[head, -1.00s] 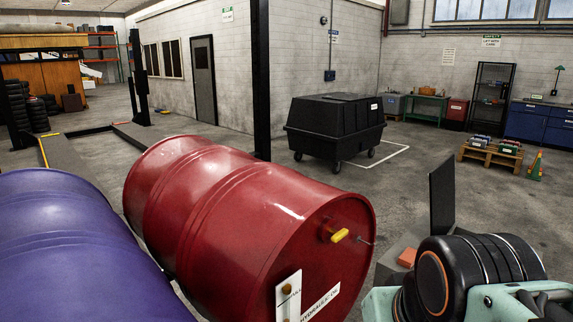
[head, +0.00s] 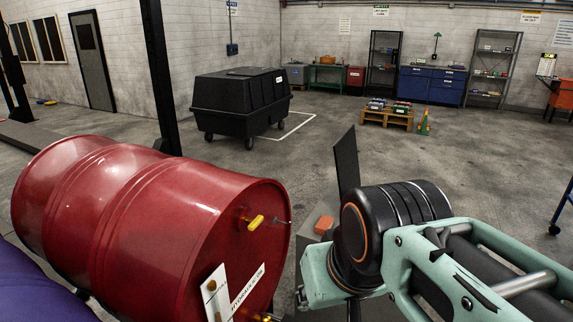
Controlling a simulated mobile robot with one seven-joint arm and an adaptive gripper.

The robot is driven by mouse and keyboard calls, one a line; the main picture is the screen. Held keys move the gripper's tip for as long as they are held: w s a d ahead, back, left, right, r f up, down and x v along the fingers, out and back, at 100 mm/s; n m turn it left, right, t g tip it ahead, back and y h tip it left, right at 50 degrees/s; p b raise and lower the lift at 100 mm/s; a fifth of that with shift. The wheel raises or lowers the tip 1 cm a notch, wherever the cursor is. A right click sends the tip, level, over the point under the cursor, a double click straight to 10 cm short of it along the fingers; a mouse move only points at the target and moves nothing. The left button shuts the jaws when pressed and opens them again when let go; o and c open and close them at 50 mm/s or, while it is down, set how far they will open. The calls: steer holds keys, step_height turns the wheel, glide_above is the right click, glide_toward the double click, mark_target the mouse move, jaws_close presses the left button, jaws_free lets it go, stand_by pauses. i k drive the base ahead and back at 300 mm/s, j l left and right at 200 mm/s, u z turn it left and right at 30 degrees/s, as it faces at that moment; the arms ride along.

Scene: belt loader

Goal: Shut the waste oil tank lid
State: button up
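A dark flat panel (head: 346,165) stands nearly upright just behind my arm in the head view. It looks like a raised lid, but I cannot tell for sure that it belongs to the waste oil tank. A low grey body shows in part below it, with an orange block (head: 324,225) by it; my arm hides most of this. My arm's mint and black links fill the lower right. My gripper is not in view.
A red drum (head: 150,225) lies on its side at left, with yellow taps on its end, beside a purple drum (head: 45,290). A black wheeled bin (head: 240,105), a pallet (head: 388,119) and a cone (head: 424,122) stand beyond. The floor at centre right is clear.

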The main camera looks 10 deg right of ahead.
mark_target(345, 149)
steer(key=z, duration=3.1)
steer(key=i+l+u, duration=0.2)
steer(key=i, duration=0.7)
steer(key=i+u, duration=0.25)
steer(key=i, duration=0.3)
steer(key=i+u, duration=0.3)
steer(key=i, duration=0.25)
steer(key=i+u, duration=0.3)
steer(key=i, duration=0.25)
steer(key=i+l+u, duration=0.1)
steer(key=i+u, duration=0.15)
steer(key=i, duration=0.25)
steer(key=i+u, duration=0.25)
steer(key=i, duration=0.3)
steer(key=i+u, duration=0.3)
steer(key=i, duration=0.25)
steer(key=i+u, duration=0.15)
steer(key=i, duration=1)
